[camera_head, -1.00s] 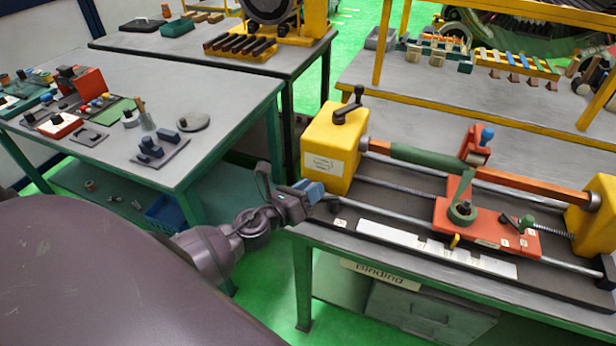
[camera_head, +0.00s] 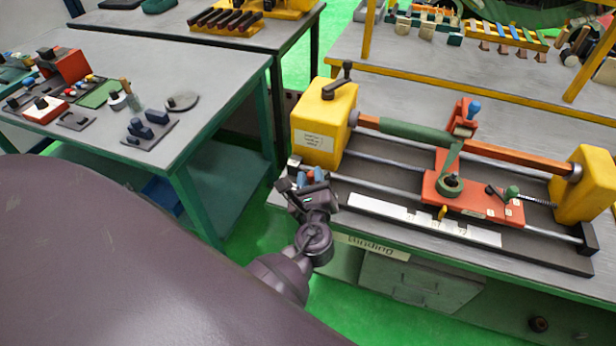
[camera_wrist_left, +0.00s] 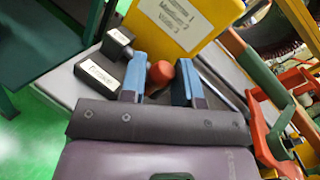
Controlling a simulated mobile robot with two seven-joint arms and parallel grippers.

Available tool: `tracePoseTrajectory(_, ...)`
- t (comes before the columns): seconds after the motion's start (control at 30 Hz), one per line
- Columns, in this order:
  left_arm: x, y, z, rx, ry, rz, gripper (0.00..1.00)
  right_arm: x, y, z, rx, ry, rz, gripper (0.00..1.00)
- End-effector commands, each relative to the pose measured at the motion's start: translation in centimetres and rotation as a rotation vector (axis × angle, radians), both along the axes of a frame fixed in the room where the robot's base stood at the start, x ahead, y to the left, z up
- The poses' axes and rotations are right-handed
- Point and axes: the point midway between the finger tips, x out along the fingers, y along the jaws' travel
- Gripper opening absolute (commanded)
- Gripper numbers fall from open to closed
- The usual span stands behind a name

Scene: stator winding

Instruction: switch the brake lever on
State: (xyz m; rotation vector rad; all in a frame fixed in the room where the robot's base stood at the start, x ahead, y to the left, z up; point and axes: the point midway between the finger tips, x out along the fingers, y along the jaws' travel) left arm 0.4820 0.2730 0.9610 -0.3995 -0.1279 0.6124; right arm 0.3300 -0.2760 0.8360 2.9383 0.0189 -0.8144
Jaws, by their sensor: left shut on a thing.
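The brake lever shows as a red round knob (camera_wrist_left: 161,74) in the left wrist view, beside a black block with a white label (camera_wrist_left: 98,74) that seems to read "BRAKE". My left gripper (camera_wrist_left: 161,62) has its two blue fingers on either side of the knob and is shut on it. In the head view the left gripper (camera_head: 310,178) is at the front left corner of the winding machine, just below its yellow headstock (camera_head: 322,125), with a bit of red between the fingers. The lever's shaft is hidden. My right gripper is not in view.
An orange carriage (camera_head: 480,203) sits on the machine's rails to the right, with a white scale strip (camera_head: 420,220) in front. A black crank (camera_head: 340,78) tops the headstock. A grey table with parts (camera_head: 215,75) stands at left, with an open green floor gap between.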

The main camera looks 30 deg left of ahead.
Motion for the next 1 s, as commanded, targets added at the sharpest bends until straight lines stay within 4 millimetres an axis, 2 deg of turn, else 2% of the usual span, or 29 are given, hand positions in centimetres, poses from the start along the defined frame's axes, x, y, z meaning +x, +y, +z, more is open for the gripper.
tracePoseTrajectory(0.67,0.13,-0.6,0.11,-0.003,-0.004,0.062,0.06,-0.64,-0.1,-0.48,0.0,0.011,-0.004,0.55)
tracePoseTrajectory(0.7,0.13,-0.61,0.11,-0.003,-0.004,0.062,0.31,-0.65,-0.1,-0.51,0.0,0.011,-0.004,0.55)
tracePoseTrajectory(0.83,0.1,-0.56,0.07,-0.003,-0.003,0.063,0.51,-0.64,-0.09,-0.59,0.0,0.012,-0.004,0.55)
tracePoseTrajectory(1.0,0.07,-0.48,0.05,-0.001,-0.002,0.064,0.51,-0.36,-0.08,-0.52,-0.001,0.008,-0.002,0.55)
